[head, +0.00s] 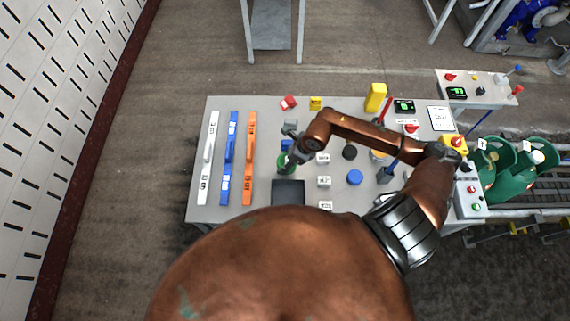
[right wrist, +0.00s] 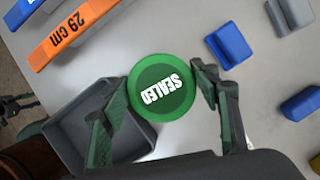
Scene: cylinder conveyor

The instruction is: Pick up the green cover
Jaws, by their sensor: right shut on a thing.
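The green cover (right wrist: 163,88) is round with a white "SEALED" label, seen from above in the right wrist view. It sits between the two fingers of my right gripper (right wrist: 165,98), which is shut on its sides. In the head view, the cover (head: 285,167) shows partly under my right gripper (head: 290,160), over the table left of centre. I cannot tell whether the cover touches the table.
A dark grey tray (head: 288,192) lies just in front of the cover. White, blue and orange (head: 250,150) length bars lie to the left. Small blocks and caps, including a blue one (head: 355,177), lie to the right. Green cylinders (head: 512,180) stand on the conveyor at far right.

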